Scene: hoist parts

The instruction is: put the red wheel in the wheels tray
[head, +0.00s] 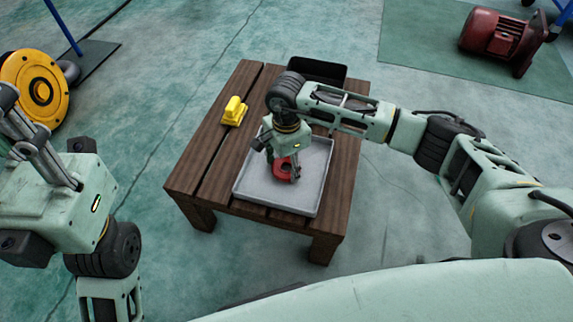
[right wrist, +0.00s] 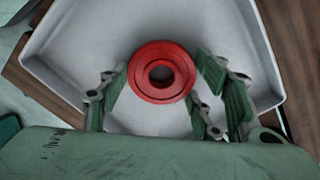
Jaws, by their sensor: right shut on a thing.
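The red wheel (head: 284,168) is a round ring with a dark centre hole. It is over the floor of a shallow light grey tray (head: 262,197), inside its rim. My right gripper (head: 283,172) points down into the tray and is shut on the wheel. In the right wrist view the wheel (right wrist: 160,93) sits between the green finger pads, with the grey tray (right wrist: 90,40) around it. Whether the wheel touches the tray floor I cannot tell.
The tray stands on a brown wooden table (head: 205,150). A yellow part (head: 234,111) lies on the table left of the tray. A black bin (head: 318,70) is at the back. A red motor (head: 497,38) and a yellow wheel-like part (head: 50,72) are beyond the table.

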